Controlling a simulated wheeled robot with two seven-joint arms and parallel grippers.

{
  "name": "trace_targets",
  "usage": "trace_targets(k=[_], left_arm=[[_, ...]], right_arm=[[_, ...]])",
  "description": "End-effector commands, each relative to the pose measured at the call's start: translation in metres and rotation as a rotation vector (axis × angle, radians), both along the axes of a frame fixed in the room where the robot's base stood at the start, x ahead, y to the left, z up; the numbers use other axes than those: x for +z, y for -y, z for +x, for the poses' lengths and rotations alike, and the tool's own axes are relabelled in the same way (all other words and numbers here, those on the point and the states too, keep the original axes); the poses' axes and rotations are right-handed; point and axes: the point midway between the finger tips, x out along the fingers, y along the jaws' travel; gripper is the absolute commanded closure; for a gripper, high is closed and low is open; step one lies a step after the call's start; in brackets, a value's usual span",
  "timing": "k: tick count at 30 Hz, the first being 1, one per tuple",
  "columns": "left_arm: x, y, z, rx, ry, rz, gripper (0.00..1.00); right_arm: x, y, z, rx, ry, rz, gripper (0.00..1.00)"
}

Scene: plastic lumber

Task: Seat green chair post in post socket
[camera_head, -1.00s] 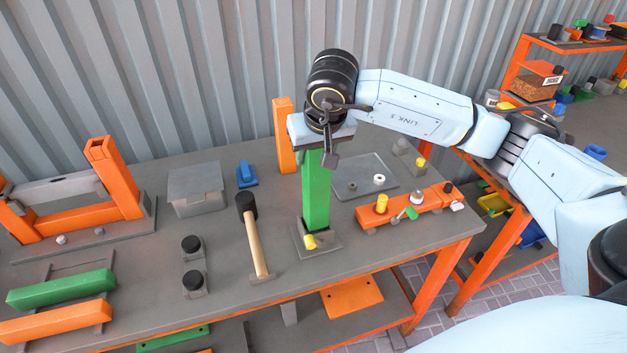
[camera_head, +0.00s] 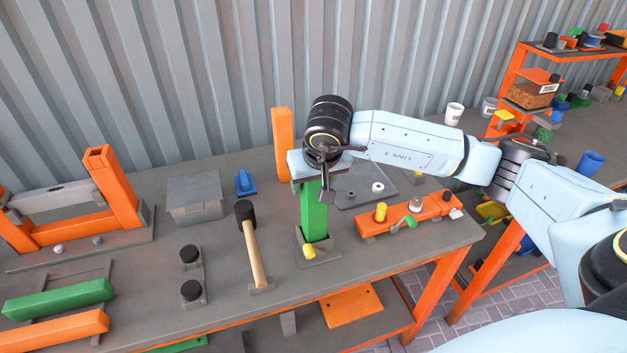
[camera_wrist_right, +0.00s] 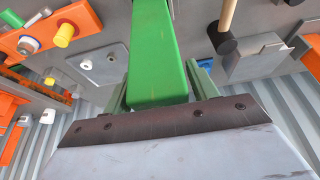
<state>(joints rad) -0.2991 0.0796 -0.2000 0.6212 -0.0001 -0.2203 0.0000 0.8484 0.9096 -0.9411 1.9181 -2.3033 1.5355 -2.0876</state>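The green chair post (camera_head: 314,215) stands upright on the bench, its lower end inside the grey post socket (camera_head: 322,257). How deep it sits cannot be seen. A yellow peg (camera_head: 309,251) is at the socket's front. My right gripper (camera_head: 313,182) is above the socket at the top of the post, shut on it. In the right wrist view the green post (camera_wrist_right: 157,55) runs between the fingers (camera_wrist_right: 160,88); its lower end is out of view. My left gripper is not in view.
A mallet (camera_head: 255,255) lies left of the socket. An orange rail with fittings (camera_head: 430,207) is close on the right. An orange post (camera_head: 282,145) stands behind. A grey box (camera_head: 195,197) and green beam (camera_head: 60,298) are farther left.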

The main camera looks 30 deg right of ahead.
Motion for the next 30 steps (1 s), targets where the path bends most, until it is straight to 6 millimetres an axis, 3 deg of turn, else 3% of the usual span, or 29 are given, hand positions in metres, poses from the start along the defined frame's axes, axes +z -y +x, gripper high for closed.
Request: trace_targets(k=[14, 30], left_arm=[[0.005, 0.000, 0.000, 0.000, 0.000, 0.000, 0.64], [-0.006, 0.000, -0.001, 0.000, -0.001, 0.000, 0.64]], right_arm=[[0.007, 0.000, -0.001, 0.000, 0.001, 0.000, 0.33], [0.102, -0.009, -0.039, 0.000, 0.003, 0.000, 0.33]])
